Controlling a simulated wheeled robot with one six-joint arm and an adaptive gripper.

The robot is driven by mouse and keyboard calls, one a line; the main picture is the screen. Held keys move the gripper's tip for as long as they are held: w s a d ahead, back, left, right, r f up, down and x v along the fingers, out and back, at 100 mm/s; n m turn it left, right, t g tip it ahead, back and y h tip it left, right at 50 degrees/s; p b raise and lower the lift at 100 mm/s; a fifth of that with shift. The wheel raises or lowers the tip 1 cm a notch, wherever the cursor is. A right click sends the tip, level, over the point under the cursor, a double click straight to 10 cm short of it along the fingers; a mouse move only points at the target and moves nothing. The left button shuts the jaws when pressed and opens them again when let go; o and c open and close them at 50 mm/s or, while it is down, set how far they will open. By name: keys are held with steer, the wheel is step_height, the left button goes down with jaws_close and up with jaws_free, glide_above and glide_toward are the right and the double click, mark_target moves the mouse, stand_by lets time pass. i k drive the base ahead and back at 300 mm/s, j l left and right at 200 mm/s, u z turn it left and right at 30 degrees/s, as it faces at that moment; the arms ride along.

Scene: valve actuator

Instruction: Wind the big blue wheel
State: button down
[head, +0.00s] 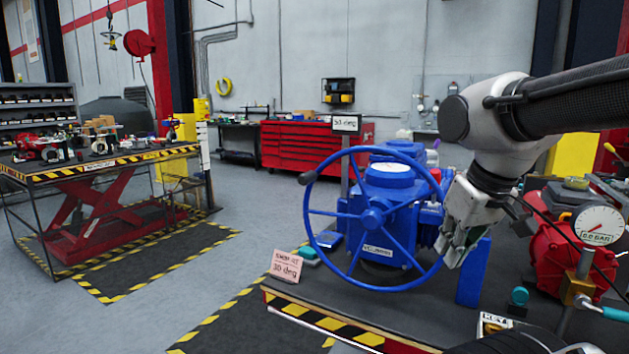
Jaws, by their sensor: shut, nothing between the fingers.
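The big blue wheel (320,239) is a spoked handwheel on the front of a blue valve actuator (392,192), standing on a dark bench. Its dark knob (307,178) sits on the rim at the upper left. My gripper (452,256) is shut and empty, pointing down at the right side of the wheel, by the rim. The gripper overlaps part of the right rim in the picture; I cannot tell whether they touch. A small sign (346,124) with a degree reading stands behind the wheel. A pink card (286,266) reading about 30 deg stands at the lower left.
A red device with a white pressure gauge (602,226) stands close on the right. A teal-topped part (519,297) is at the bench front. A striped edge (321,321) marks the bench front. A lift table (100,163) stands far left. Open floor lies between.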

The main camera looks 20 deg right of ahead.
mark_target(372, 219)
steer(key=k+l+u, duration=0.2)
steer(key=u, duration=0.2)
steer(key=k+l+u, duration=0.25)
steer(key=u, duration=0.2)
